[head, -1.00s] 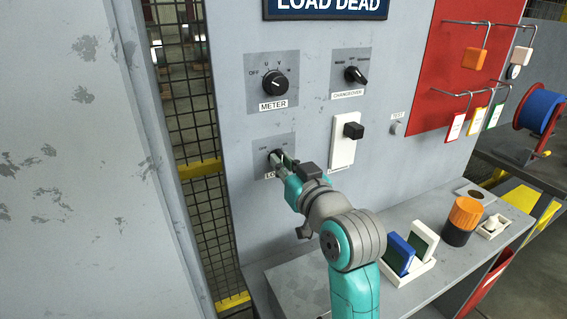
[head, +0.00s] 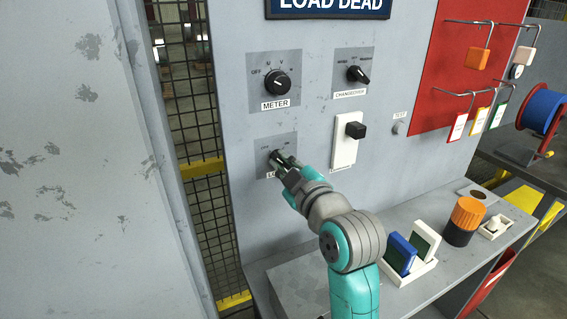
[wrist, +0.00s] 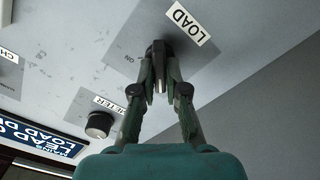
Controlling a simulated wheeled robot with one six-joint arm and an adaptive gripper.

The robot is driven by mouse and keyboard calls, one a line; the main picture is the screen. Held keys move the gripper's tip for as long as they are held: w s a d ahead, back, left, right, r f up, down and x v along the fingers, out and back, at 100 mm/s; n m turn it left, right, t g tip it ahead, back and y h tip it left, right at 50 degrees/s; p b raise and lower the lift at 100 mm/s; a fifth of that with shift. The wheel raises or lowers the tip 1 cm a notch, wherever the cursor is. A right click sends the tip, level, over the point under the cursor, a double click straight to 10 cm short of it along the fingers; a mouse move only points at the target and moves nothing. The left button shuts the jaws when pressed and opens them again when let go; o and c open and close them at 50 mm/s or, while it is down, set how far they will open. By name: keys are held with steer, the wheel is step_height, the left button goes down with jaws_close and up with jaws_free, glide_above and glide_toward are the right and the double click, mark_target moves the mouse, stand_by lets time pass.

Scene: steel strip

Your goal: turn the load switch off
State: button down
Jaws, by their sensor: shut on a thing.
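The load switch is a black rotary knob on a grey plate (head: 270,150) low on the panel, below the meter switch. In the wrist view the load knob (wrist: 158,50) sits between my fingertips beside its white LOAD label (wrist: 188,23). My gripper (head: 284,162) is shut on the knob, one finger on each side. In the head view my fingers cover most of the knob and part of its label, so its exact pointer setting is hard to read there.
The meter knob (head: 277,83) and changeover knob (head: 358,74) are above. A white plate with a black block handle (head: 355,130) is to the right. The shelf below holds a blue-and-green card rack (head: 410,268) and an orange-topped black cylinder (head: 464,220).

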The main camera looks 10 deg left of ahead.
steer(key=shift+n, duration=0.3)
stand_by(0.4)
steer(key=c, duration=1.2)
jaws_free()
steer(key=v, duration=1.2)
